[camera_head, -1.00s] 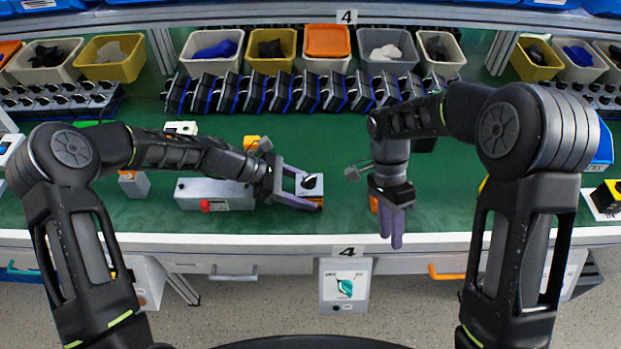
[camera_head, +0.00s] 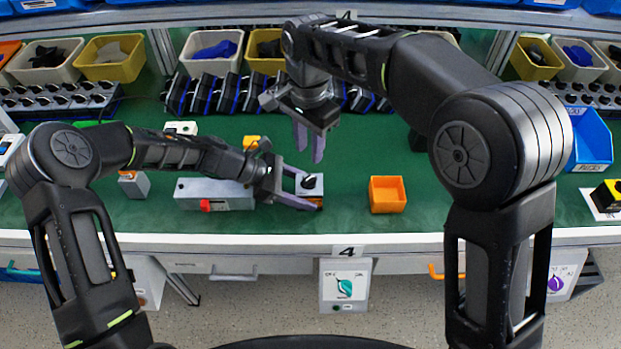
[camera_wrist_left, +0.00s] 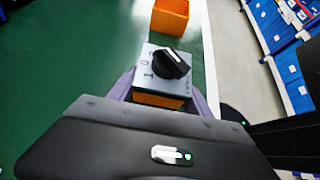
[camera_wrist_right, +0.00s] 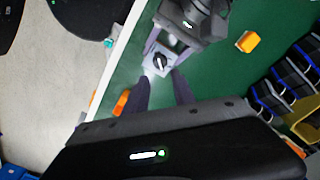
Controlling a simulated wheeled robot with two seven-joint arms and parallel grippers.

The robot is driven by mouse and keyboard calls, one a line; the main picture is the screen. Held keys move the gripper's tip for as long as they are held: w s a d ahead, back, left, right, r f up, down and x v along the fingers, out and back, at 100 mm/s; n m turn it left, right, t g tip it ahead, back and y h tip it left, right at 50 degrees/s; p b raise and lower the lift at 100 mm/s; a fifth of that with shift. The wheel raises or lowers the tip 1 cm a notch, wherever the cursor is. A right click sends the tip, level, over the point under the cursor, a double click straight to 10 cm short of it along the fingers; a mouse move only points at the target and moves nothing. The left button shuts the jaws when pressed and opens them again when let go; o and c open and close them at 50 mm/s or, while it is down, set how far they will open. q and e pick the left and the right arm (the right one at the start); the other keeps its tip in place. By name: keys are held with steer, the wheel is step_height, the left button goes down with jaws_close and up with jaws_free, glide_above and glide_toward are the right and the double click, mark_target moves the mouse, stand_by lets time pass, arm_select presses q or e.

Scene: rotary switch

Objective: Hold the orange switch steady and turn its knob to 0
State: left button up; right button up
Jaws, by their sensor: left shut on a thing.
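The orange switch (camera_head: 316,201) has a grey top plate and a black knob (camera_head: 309,181), and sits near the front of the green bench. In the left wrist view, the orange body (camera_wrist_left: 157,100) and the knob (camera_wrist_left: 171,64) face the camera. Printed marks, including a 0, lie left of the knob, which slants across the plate; I cannot tell which mark it points to. My left gripper (camera_head: 306,190) is shut on the switch's sides. My right gripper (camera_head: 309,147) is open and empty, fingers pointing down, above and behind the switch. The switch also shows between its fingers (camera_wrist_right: 160,92).
An empty orange bin (camera_head: 388,207) stands right of the switch. A grey box with a red button (camera_head: 214,196) lies beside my left gripper. A row of black devices (camera_head: 207,95) and several bins line the back.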

mark_target(309, 178)
steer(key=shift+f, duration=4.55)
steer(key=shift+c, duration=0.2)
jaws_close()
